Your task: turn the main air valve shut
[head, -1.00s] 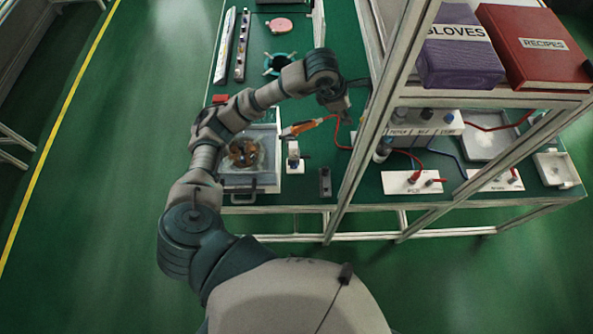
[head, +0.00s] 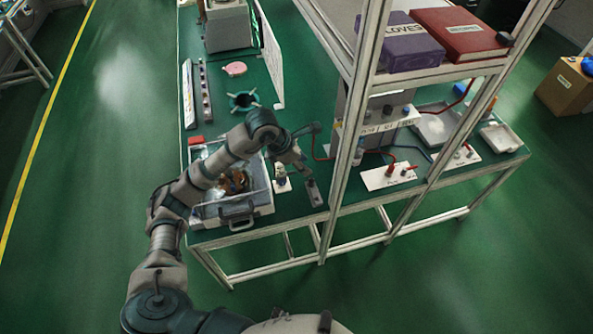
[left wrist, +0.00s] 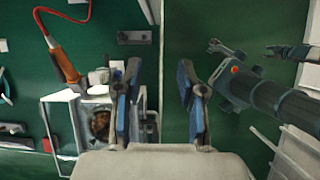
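Two white plates on the bench carry red-handled fittings: one plate (head: 376,180) right of the front shelf post and a smaller one (head: 477,160) further right. Their labels are too small to read, so I cannot tell which is the main air valve. My left gripper (head: 300,166) hangs over the bench's front part, left of that post and apart from both plates. In the left wrist view its two blue-padded fingers (left wrist: 160,100) are apart with nothing between them. A dark arm part with finger-like ends (left wrist: 228,50), seemingly my right gripper, shows at the right there; its opening is unclear.
Metal shelf posts (head: 346,140) stand between my left gripper and the plates. The shelf holds a purple box (head: 405,50) and a red book (head: 462,35). An open case (head: 238,214) lies under my left arm. An orange tool (left wrist: 66,64) on a red hose lies nearby.

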